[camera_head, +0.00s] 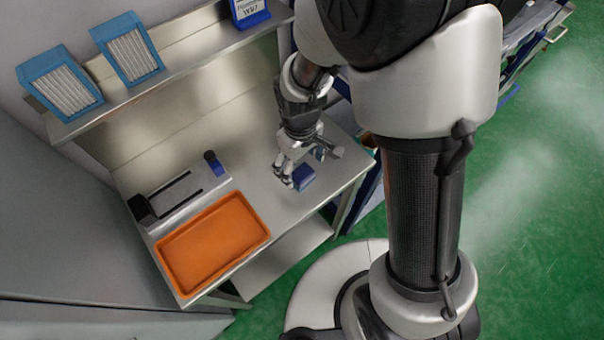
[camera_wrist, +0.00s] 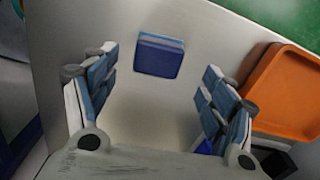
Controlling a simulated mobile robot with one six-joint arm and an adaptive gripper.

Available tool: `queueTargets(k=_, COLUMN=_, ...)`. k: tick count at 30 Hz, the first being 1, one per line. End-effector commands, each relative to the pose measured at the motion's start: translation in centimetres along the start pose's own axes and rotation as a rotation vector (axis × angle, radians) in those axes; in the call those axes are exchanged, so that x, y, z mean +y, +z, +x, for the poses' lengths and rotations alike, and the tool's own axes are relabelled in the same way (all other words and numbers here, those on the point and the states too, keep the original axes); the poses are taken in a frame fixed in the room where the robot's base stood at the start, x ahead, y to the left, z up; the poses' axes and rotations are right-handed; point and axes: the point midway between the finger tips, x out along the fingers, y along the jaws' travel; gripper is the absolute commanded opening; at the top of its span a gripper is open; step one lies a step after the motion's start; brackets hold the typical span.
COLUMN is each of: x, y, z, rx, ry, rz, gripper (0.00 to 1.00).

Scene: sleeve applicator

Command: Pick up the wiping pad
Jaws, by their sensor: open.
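The wiping pad (camera_head: 304,177) is a small dark blue block on the steel table, in front of the shelf and right of the orange tray. In the wrist view the wiping pad (camera_wrist: 159,56) lies flat with a lighter blue far edge, ahead of and between my fingertips, apart from both. My gripper (camera_head: 288,180) is low over the table, close to the pad's left side in the head view. In the wrist view my gripper (camera_wrist: 160,75) has its two blue-padded fingers spread wide with nothing between them but bare table and the pad beyond.
An orange tray (camera_head: 163,247) lies on the table; it also shows in the wrist view (camera_wrist: 257,122). A grey fixture (camera_head: 184,196) and a small blue-and-black item (camera_head: 213,162) stand behind it. A shelf (camera_head: 182,62) holds blue bins (camera_head: 127,48). Table around the pad is clear.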

Motion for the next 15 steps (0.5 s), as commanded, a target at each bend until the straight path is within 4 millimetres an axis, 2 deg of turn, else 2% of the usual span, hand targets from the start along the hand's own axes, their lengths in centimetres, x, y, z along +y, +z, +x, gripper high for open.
queueTargets(k=5, x=0.1, y=0.2, z=1.4, rx=-0.003, ry=-0.001, rz=0.001, gripper=0.77)
queueTargets(k=12, x=0.3, y=0.3, z=5.0, rx=-0.003, ry=-0.001, rz=0.0, gripper=0.77)
queueTargets(k=15, x=0.3, y=0.2, z=5.3, rx=-0.001, ry=0.0, rz=0.0, gripper=0.77)
